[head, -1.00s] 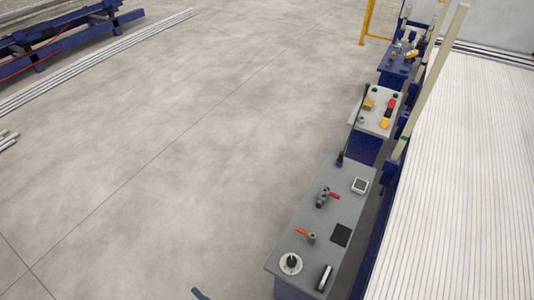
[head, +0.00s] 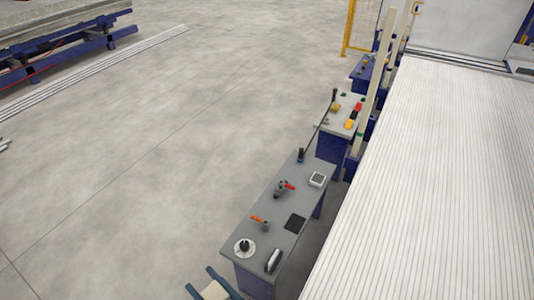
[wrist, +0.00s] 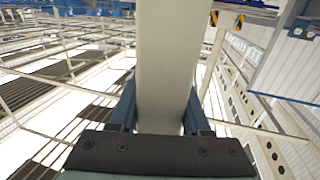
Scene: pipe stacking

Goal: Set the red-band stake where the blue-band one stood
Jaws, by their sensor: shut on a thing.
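My gripper (wrist: 160,112) has its blue fingers on both sides of a pale cream stake (wrist: 165,60) in the wrist view. At the bottom of the head view, my gripper (head: 200,280) shows with the end of the held stake (head: 214,291) between the fingers. No coloured band shows on the held stake. Cream stakes stand upright along the left side of the pipe stack: a near one (head: 376,85) with a small green mark low down, and another (head: 402,32) behind it. I see no red or blue band clearly.
A wide layer of white pipes (head: 440,180) fills the right. Grey-topped benches with tools, a near one (head: 290,215) and one beyond (head: 345,112), line its left side, close to my gripper. Open concrete floor (head: 150,150) lies left. A yellow frame (head: 348,30) stands at the back.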

